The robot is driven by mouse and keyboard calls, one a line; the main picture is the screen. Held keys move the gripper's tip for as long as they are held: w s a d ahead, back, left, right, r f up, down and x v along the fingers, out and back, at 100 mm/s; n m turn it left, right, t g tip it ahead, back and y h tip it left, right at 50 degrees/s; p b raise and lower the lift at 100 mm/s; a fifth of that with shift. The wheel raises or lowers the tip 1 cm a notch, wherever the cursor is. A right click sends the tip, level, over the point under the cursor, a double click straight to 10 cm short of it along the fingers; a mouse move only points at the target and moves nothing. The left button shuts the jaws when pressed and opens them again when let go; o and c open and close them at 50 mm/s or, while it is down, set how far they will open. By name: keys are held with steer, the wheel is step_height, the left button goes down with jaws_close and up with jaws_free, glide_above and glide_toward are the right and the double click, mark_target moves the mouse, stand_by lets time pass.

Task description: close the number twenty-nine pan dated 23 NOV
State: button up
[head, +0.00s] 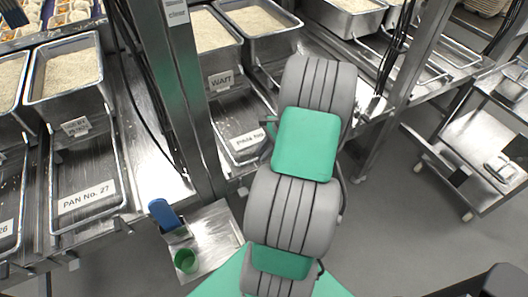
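I cannot read a number twenty-nine or a 23 NOV date on any pan. Right of the post, a steel pan of rice (221,58) has a card (220,80) that seems to read "WAIT". In front of it, a slide bay has a white label (248,141) too small to read surely. Left of the post, a rice pan (70,95) stands behind the label "PAN No. 27" (86,197). No lid is clearly seen. My arm covers the middle; my gripper is not visible, apparently hidden behind the arm.
A steel post (180,90) with black cables stands left of my arm. A small steel shelf (212,240) holds a blue item (163,214) and a green cup (186,260). A steel cart (485,140) stands right. Grey floor (400,230) is open at lower right.

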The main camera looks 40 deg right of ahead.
jaws_close()
stand_by(1.0)
